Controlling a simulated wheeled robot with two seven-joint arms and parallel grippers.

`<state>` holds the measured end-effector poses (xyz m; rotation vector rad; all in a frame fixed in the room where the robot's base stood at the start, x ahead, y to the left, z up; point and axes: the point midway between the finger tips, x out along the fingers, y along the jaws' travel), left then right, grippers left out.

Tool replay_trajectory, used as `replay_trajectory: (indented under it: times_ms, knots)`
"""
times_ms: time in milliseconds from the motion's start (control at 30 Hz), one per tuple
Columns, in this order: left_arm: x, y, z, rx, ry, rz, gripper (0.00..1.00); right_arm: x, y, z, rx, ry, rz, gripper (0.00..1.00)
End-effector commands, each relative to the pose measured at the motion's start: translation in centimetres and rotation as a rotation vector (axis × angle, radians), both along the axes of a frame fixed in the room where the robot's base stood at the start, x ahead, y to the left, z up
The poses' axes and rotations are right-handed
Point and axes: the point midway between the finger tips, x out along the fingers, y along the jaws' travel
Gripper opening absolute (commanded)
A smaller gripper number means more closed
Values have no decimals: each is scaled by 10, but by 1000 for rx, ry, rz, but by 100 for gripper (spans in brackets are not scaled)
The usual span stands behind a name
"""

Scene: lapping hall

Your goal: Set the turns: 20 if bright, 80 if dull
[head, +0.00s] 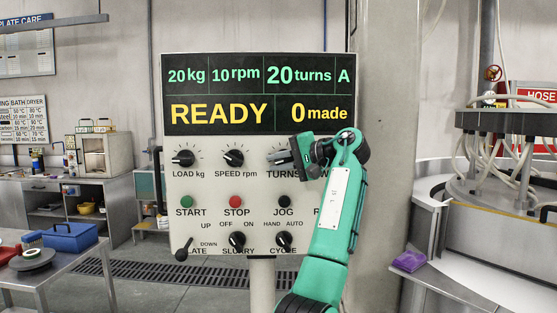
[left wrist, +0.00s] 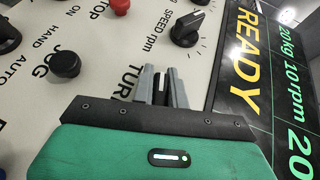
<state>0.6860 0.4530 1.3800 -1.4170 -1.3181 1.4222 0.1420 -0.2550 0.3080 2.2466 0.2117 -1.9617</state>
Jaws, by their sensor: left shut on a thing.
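The control panel (head: 205,235) stands upright ahead of me. Its display (head: 258,95) reads 20 kg, 10 rpm, 20 turns, A, READY and 0 made. My left gripper (head: 287,159) reaches in from the panel's right side. It is shut on the TURNS knob (left wrist: 161,88), which shows dark between the grey fingers in the left wrist view and is mostly hidden in the head view. A round piece (head: 33,256) lies on the left table; I cannot tell whether its face is bright or dull. My right gripper is not in view.
The LOAD knob (head: 183,158) and SPEED knob (head: 233,158) sit left of TURNS. START (head: 187,202), STOP (head: 235,202) and JOG (head: 284,201) buttons are below. A blue box (head: 70,236) stands on the left table. A purple cloth (head: 410,261) lies by the machine at right.

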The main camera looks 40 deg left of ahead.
Motion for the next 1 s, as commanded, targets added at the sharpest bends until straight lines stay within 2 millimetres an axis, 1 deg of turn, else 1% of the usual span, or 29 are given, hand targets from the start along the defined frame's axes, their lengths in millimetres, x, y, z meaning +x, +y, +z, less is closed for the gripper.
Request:
replay_trajectory:
  times_ms: [367,400,467,500,733,833,933,1000]
  knots:
    - [0,0,-2,-6,-1,1,0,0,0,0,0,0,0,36]
    - [0,0,-2,-6,-1,1,22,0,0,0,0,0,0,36]
    - [0,0,-2,-6,-1,0,34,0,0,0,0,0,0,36]
    - [0,0,-2,-5,-1,0,36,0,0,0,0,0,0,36]
    - [0,0,-1,-4,-2,0,36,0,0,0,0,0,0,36]
    - [1,-4,0,-3,-2,-1,36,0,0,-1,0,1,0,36]
    - [3,-15,2,-2,-1,-3,36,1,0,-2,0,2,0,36]
    - [4,-28,5,-3,-1,-3,36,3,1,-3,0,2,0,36]
